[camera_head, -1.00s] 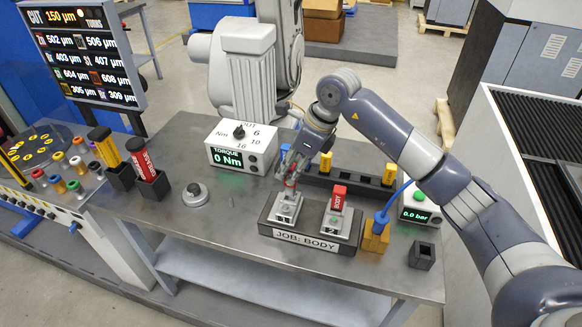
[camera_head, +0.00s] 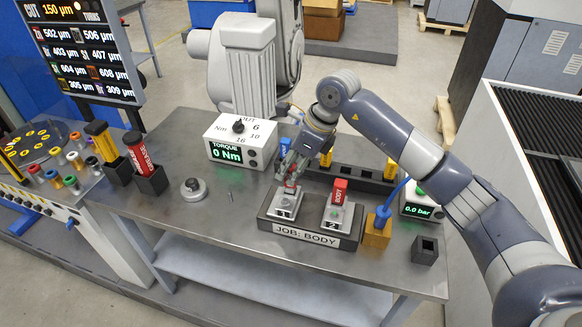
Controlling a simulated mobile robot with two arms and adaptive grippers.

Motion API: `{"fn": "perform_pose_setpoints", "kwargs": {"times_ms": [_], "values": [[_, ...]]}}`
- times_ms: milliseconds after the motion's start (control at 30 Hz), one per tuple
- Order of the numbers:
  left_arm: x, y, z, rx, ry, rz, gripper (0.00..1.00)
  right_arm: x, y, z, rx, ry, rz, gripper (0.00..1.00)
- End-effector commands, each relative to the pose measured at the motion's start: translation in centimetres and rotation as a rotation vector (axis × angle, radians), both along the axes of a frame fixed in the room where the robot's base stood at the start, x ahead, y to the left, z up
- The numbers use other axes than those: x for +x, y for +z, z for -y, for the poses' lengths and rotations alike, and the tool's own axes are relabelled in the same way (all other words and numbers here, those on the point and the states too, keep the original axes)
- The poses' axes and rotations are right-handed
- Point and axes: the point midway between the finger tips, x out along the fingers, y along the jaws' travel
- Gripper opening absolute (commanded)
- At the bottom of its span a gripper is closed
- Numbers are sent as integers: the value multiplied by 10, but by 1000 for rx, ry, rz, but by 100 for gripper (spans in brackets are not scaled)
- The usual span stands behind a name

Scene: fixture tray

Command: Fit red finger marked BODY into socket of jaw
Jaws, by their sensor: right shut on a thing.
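The dark tray labelled JOB: BODY (camera_head: 306,236) lies on the bench and bears two grey jaws. The right-hand jaw, marked 2 (camera_head: 334,218), has a red finger lettered BODY (camera_head: 340,190) standing upright in it. My right gripper (camera_head: 290,184) is over the left-hand jaw (camera_head: 284,206), shut on a small red piece that is mostly hidden by its fingers. I cannot tell whether that red piece is seated in the socket or just above it. My left gripper is not in view.
The torque box (camera_head: 232,142) stands behind and left of the tray. A dark rack (camera_head: 345,175) with yellow and blue pieces is behind it. A yellow block with a blue tool (camera_head: 378,228) is close on the right. The bench front left is clear.

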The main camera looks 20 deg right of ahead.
Motion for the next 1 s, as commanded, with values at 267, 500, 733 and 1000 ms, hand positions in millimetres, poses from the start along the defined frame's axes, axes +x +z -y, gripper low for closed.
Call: {"fn": "perform_pose_setpoints", "kwargs": {"times_ms": [267, 500, 733, 1000], "values": [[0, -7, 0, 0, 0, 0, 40, 0, -8, 0, 0, 0, 1, 0], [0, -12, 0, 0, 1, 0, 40, 0, -14, 0, 0, 0, 1, 0], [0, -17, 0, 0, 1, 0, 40, 0, -19, 0, 0, 0, 1, 0], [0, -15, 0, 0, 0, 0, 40, 0, -18, 0, 0, 0, 1, 46]]}}
